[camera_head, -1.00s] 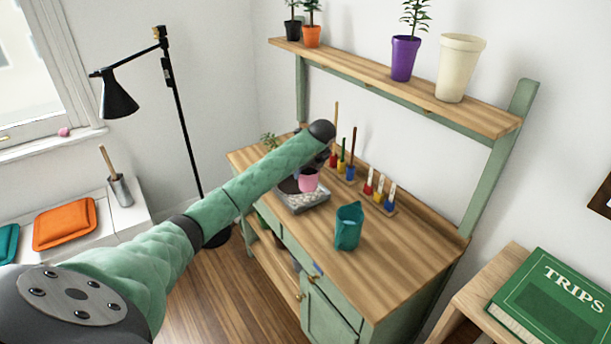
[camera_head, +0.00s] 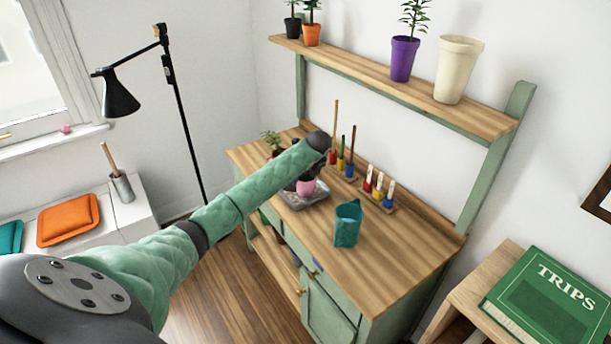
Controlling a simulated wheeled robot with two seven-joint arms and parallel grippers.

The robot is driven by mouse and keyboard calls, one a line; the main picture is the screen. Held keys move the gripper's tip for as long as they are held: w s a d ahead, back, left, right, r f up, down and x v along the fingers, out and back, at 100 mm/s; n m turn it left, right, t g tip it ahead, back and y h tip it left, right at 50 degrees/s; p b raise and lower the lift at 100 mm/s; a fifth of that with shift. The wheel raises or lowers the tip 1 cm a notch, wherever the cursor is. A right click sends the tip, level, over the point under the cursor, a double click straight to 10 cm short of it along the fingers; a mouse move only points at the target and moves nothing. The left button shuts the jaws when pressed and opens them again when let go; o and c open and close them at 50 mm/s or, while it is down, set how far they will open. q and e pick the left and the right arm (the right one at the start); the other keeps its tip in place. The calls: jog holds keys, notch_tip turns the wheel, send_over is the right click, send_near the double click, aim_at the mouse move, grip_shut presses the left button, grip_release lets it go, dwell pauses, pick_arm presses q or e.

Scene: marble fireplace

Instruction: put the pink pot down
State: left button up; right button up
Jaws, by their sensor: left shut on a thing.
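The small pink pot (camera_head: 307,187) is on or just above the grey pebble tray (camera_head: 318,200) on the wooden bench top. I cannot tell whether its base touches the tray. My left arm reaches in from the lower left, and its dark wrist is above the pot. My left gripper (camera_head: 299,182) is shut on the pot. The fingers are dark and mostly hidden by my own forearm. My right gripper is not in view.
A teal container (camera_head: 347,226) stands right of the tray. Several coloured tools (camera_head: 341,160) stand upright behind it. A small plant (camera_head: 271,141) is at the left, partly behind my arm. The bench top's front right is clear. A shelf with pots (camera_head: 387,81) hangs above.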

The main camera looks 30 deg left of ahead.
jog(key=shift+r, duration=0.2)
pick_arm(q)
jog(key=o, duration=1.8)
jog(key=shift+c, duration=0.2)
jog(key=shift+r, duration=0.1)
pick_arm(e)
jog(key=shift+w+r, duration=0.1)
pick_arm(q)
jog(key=shift+d+r, duration=0.15)
jog(key=shift+r, duration=0.1)
jog(key=b+v, duration=0.3)
jog(key=v, duration=0.8)
jog(key=shift+s+b, duration=0.15)
jog(key=shift+b, duration=0.2)
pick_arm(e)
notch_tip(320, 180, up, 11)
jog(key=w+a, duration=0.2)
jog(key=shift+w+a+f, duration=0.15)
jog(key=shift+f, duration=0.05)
pick_arm(q)
jog(key=shift+d, duration=0.15)
